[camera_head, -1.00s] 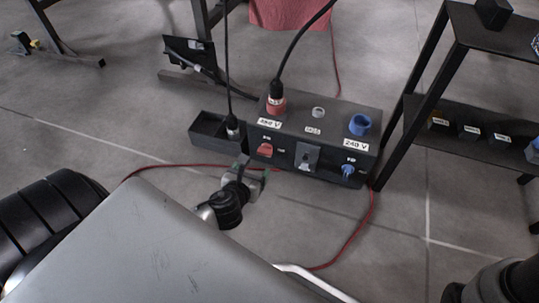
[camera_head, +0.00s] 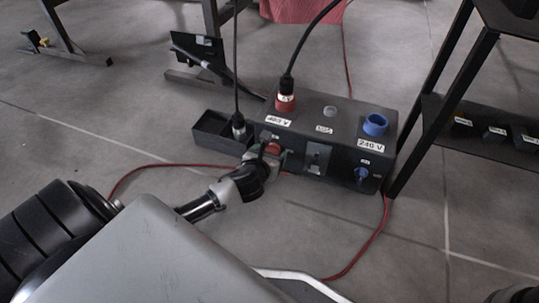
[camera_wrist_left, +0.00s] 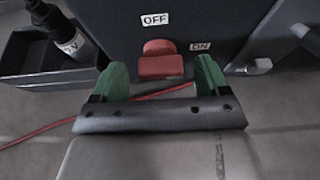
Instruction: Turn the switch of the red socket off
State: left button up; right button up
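The red socket (camera_head: 286,103) is on top of the dark socket box (camera_head: 330,125), with a black plug and cable in it. Its red switch (camera_head: 273,148) is on the box's front face, partly covered by my left gripper (camera_head: 268,160). In the left wrist view the red switch (camera_wrist_left: 161,62) lies between the green fingertips of my left gripper (camera_wrist_left: 162,78). The gripper is open, with gaps on both sides of the switch. An OFF label (camera_wrist_left: 155,20) is above the switch and an ON label (camera_wrist_left: 200,46) is to its right.
A blue socket (camera_head: 375,125), a blue switch (camera_head: 362,174) and a grey middle switch (camera_head: 317,157) are on the same box. A dark open tray (camera_head: 215,130) with a hanging plug stands left. A black shelf (camera_head: 460,105) stands right. A red cable (camera_head: 365,250) lies on the floor.

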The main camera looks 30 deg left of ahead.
pick_arm(q)
jog(key=c, duration=0.9)
jog(key=shift+o, duration=0.2)
jog(key=n+h+p, duration=0.1)
jog(key=p, duration=0.2)
jog(key=shift+s+a+r+n, duration=0.1)
jog(key=shift+r+n, duration=0.05)
jog(key=shift+n, duration=0.25)
jog(key=n+t+h, duration=0.1)
jog(key=n, duration=0.3)
jog(key=f+n+t+h, duration=0.1)
jog(key=n+t+h, duration=0.1)
jog(key=n, duration=0.1)
jog(key=a+n+t+h, duration=0.1)
jog(key=n, duration=0.3)
jog(key=shift+s+f+n+t+h+p, duration=0.1)
jog(key=shift+f+n+t+h+p, duration=0.2)
jog(key=shift+h, duration=0.1)
jog(key=o, duration=0.9)
jog(key=shift+o, duration=0.2)
